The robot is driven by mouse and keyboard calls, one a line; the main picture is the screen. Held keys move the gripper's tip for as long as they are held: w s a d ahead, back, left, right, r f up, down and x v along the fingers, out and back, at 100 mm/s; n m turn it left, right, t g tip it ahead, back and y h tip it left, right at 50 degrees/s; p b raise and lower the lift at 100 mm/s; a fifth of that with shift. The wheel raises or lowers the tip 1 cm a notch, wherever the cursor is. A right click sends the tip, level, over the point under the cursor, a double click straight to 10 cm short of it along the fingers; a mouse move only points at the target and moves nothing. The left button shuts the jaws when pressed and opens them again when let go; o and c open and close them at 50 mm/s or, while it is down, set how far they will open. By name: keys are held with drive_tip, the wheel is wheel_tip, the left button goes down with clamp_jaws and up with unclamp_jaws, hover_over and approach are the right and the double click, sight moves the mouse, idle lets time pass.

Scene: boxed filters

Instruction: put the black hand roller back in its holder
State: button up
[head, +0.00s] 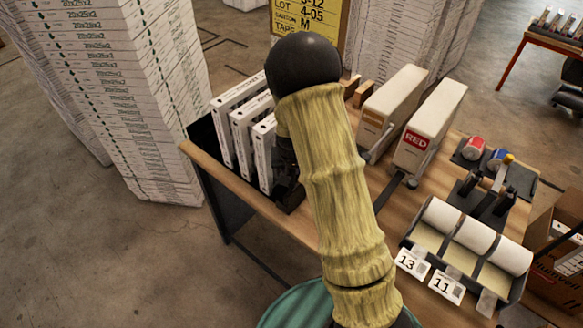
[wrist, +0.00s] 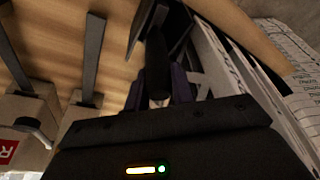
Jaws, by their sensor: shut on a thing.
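In the wrist view my gripper (wrist: 159,92) is shut on the dark handle of the black hand roller (wrist: 157,62). The roller's wider dark end is toward the top of that view, over or near the wooden table; I cannot tell whether it touches anything. In the head view my yellow-sleeved arm hides most of the gripper and the roller; only dark parts (head: 286,178) show left of the sleeve, beside the white boxes.
Upright white boxes (head: 240,125) stand close to my gripper at the table's left edge. Two long cartons (head: 428,130), one labelled RED, stand mid-table. A tray of white rolls (head: 513,290) with tags 13 and 11 is at front right. Tall box stacks (head: 150,95) stand left.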

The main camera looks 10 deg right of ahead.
drive_tip(key=o, duration=1.1)
drive_tip(key=shift+c, duration=0.2)
drive_tip(key=b+v, duration=0.3)
drive_tip(key=v, duration=1.4)
drive_tip(key=shift+r, duration=0.3)
drive_tip(key=shift+d+f, duration=0.1)
drive_tip(key=s+f+n, duration=0.1)
drive_tip(key=s+f, duration=0.2)
drive_tip(key=s, duration=0.5)
drive_tip(key=s+f+n, duration=0.1)
drive_tip(key=s+f, duration=0.2)
drive_tip(key=s, duration=0.5)
drive_tip(key=shift+s+d+g+y+b, duration=0.3)
drive_tip(key=shift+d+g+y+b, duration=0.1)
drive_tip(key=shift+d, duration=0.1)
